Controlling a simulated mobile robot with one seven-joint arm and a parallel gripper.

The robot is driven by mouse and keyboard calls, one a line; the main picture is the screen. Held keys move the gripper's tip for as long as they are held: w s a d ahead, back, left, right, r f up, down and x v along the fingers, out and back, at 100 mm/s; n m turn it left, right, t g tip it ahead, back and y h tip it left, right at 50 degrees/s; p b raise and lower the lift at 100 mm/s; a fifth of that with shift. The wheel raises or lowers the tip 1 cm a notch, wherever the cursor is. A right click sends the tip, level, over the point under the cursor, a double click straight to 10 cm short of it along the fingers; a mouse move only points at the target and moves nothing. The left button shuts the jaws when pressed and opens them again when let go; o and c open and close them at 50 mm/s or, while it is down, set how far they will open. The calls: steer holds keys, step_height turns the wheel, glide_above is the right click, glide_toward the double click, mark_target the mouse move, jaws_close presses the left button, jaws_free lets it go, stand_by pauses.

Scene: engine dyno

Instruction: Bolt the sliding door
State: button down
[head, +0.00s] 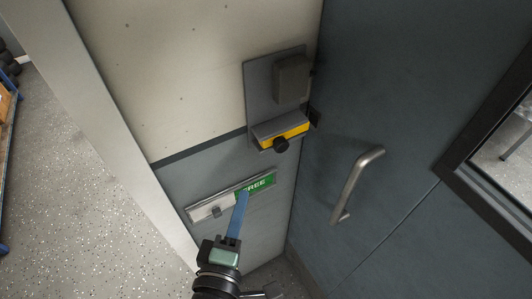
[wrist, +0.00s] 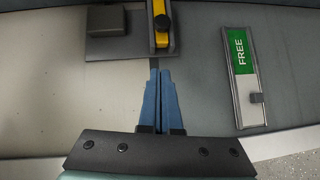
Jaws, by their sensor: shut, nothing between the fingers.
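The dark blue-grey door (head: 350,100) fills the right of the head view and has a steel bar handle (head: 356,184). Beside its edge, on the pale wall panel, is a grey plate (head: 260,92) with a grey box. Below the box is a yellow bolt bar (head: 295,133) with a black knob (head: 281,145); they also show at the top of the wrist view, the bar (wrist: 161,38) and knob (wrist: 161,21). My gripper (head: 242,194) is shut and empty, with blue fingers (wrist: 160,72) pointing toward the wall below the bolt. I cannot tell whether the bolt enters the door.
A sliding sign (head: 210,209) shows a green FREE field, partly behind my fingers in the head view and clear in the wrist view (wrist: 243,50). A dark-framed window (head: 470,180) is at the right. Speckled floor (head: 80,190) lies open at the left.

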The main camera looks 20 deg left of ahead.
steer(key=shift+w, duration=0.1)
steer(key=p, duration=0.3)
glide_toward(273, 142)
steer(key=w+a, duration=0.1)
steer(key=a, duration=0.2)
steer(key=w+p, duration=0.1)
steer(key=w+d, duration=0.1)
steer(key=w, duration=0.1)
steer(key=shift+d+p, duration=0.35)
steer(key=shift+p, duration=0.05)
steer(key=shift+w+d+f, duration=0.2)
steer(key=shift+w+f, duration=0.05)
